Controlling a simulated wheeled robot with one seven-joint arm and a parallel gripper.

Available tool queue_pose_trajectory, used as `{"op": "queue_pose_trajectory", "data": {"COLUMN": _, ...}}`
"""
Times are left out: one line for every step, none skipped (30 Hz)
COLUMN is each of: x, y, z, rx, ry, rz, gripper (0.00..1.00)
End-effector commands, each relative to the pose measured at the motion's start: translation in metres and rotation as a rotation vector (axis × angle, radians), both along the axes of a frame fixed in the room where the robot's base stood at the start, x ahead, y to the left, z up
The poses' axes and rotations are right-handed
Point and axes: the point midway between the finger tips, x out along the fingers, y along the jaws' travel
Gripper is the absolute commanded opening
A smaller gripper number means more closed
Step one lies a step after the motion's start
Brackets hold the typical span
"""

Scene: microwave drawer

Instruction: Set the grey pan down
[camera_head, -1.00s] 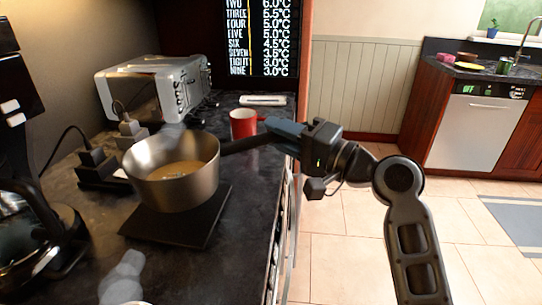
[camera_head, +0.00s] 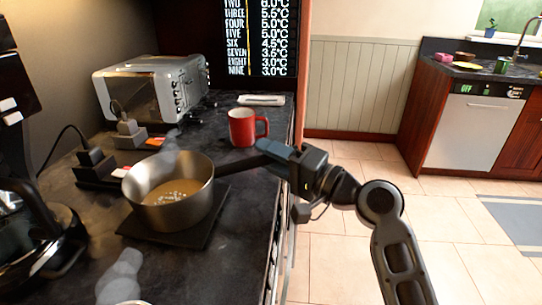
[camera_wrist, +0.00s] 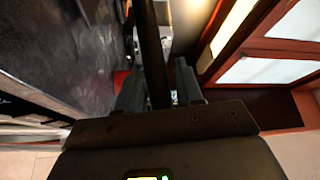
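The grey pan (camera_head: 190,207) is upright, with light brown bubbly liquid inside. It is on or just above a dark square plate (camera_head: 207,234) on the counter; I cannot tell if its base touches. My gripper (camera_head: 272,150) is shut on the pan's black handle (camera_head: 232,160) at the right. In the wrist view, the handle (camera_wrist: 150,45) runs between the two fingers (camera_wrist: 158,90); the pan's bowl cannot be made out there.
A red mug (camera_head: 242,128) stands just behind the handle. A silver toaster (camera_head: 150,88) is at the back left, with dark plugs and sockets (camera_head: 95,165) left of the pan. A coffee maker (camera_head: 30,230) stands at the left edge.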

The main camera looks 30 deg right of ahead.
Motion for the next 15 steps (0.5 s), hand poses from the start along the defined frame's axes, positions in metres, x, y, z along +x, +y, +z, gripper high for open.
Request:
{"op": "queue_pose_trajectory", "data": {"x": 0.0000, "y": 0.0001, "z": 0.0005, "rx": 0.000, "ry": -0.001, "rz": 0.000, "gripper": 0.41}}
{"op": "queue_pose_trajectory", "data": {"x": 0.0000, "y": 0.0001, "z": 0.0005, "rx": 0.000, "ry": -0.001, "rz": 0.000, "gripper": 0.44}}
{"op": "queue_pose_trajectory", "data": {"x": 0.0000, "y": 0.0001, "z": 0.0005, "rx": 0.000, "ry": -0.001, "rz": 0.000, "gripper": 0.48}}
{"op": "queue_pose_trajectory", "data": {"x": 0.0000, "y": 0.0001, "z": 0.0005, "rx": 0.000, "ry": -0.001, "rz": 0.000, "gripper": 0.51}}
{"op": "queue_pose_trajectory", "data": {"x": 0.0000, "y": 0.0001, "z": 0.0006, "rx": 0.000, "ry": -0.001, "rz": 0.000, "gripper": 0.54}}
{"op": "queue_pose_trajectory", "data": {"x": 0.0000, "y": 0.0001, "z": 0.0006, "rx": 0.000, "ry": -0.001, "rz": 0.000, "gripper": 0.54}}
{"op": "queue_pose_trajectory", "data": {"x": 0.0000, "y": 0.0001, "z": 0.0006, "rx": 0.000, "ry": -0.001, "rz": 0.000, "gripper": 0.54}}
{"op": "queue_pose_trajectory", "data": {"x": 0.0000, "y": 0.0001, "z": 0.0006, "rx": 0.000, "ry": -0.001, "rz": 0.000, "gripper": 0.54}}
{"op": "queue_pose_trajectory", "data": {"x": 0.0000, "y": 0.0001, "z": 0.0006, "rx": 0.000, "ry": -0.001, "rz": 0.000, "gripper": 0.54}}
{"op": "queue_pose_trajectory", "data": {"x": 0.0000, "y": 0.0001, "z": 0.0006, "rx": 0.000, "ry": -0.001, "rz": 0.000, "gripper": 0.54}}
{"op": "queue_pose_trajectory", "data": {"x": 0.0000, "y": 0.0001, "z": 0.0006, "rx": 0.000, "ry": -0.001, "rz": 0.000, "gripper": 0.54}}
{"op": "queue_pose_trajectory", "data": {"x": 0.0000, "y": 0.0001, "z": 0.0011, "rx": 0.000, "ry": -0.001, "rz": 0.000, "gripper": 0.54}}
{"op": "queue_pose_trajectory", "data": {"x": 0.0000, "y": 0.0001, "z": 0.0020, "rx": 0.000, "ry": -0.001, "rz": 0.000, "gripper": 0.54}}
{"op": "queue_pose_trajectory", "data": {"x": 0.0000, "y": 0.0001, "z": 0.0035, "rx": 0.000, "ry": -0.001, "rz": 0.000, "gripper": 0.54}}
{"op": "queue_pose_trajectory", "data": {"x": -0.0027, "y": -0.0017, "z": 0.0010, "rx": 0.000, "ry": 0.000, "rz": -0.001, "gripper": 0.54}}
